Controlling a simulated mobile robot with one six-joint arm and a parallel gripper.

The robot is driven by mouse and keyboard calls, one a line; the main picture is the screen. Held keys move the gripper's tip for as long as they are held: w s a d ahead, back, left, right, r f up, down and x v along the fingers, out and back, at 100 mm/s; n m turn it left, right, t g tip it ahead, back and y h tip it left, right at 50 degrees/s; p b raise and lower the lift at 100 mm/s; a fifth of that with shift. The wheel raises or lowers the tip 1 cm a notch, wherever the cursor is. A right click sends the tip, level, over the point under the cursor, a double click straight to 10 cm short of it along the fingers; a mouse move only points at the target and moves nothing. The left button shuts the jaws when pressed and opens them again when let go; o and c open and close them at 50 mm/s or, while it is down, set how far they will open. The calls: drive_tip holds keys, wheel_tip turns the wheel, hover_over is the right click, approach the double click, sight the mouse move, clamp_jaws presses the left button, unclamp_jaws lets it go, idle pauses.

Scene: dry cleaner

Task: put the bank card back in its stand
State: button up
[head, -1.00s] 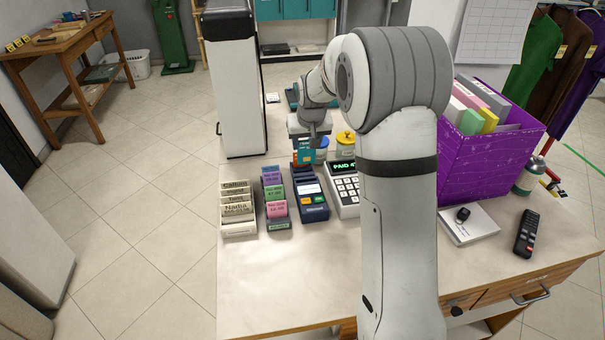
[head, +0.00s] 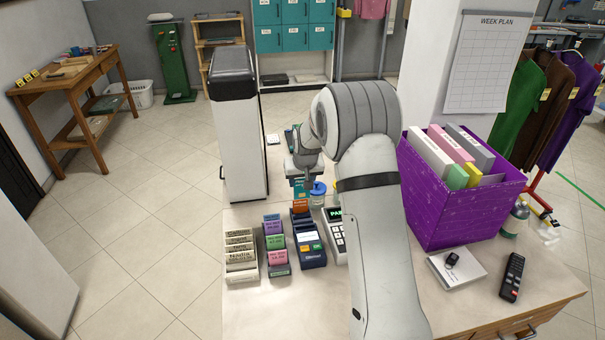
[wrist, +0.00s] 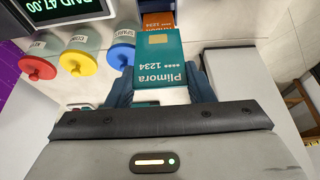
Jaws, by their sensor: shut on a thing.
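My gripper (wrist: 160,88) is shut on a teal bank card (wrist: 158,62) marked Plimora 1234, held by its lower part between the two fingers. In the head view the card (head: 300,187) is small and partly hidden by my gripper (head: 304,178), above the far end of the counter. An orange card (wrist: 157,20) stands just past the teal card in the wrist view. In the head view the orange card (head: 299,206) sticks up at the back of a dark blue holder or terminal (head: 309,244). I cannot tell whether the teal card touches anything.
Left of the dark blue unit are a coloured ticket rack (head: 275,246) and a white name-card rack (head: 240,258). A payment register (head: 337,242) stands to its right. Lidded jars (wrist: 77,62) are close by. A tall white cabinet (head: 234,140) stands at the far left edge.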

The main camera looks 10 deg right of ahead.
sight(302, 198)
drive_tip(key=shift+w, duration=0.2)
wheel_tip(302, 198, down, 8)
drive_tip(key=b, duration=0.3)
drive_tip(key=shift+f, duration=0.15)
drive_tip(key=shift+f+b, duration=0.2)
drive_tip(key=shift+b, duration=0.25)
drive_tip(key=shift+f+b, duration=0.15)
drive_tip(key=shift+b, duration=0.3)
idle(0.7)
drive_tip(key=shift+f+b, duration=0.45)
drive_tip(key=shift+f, duration=0.15)
drive_tip(key=shift+f+b, duration=0.6)
drive_tip(key=shift+b, duration=0.15)
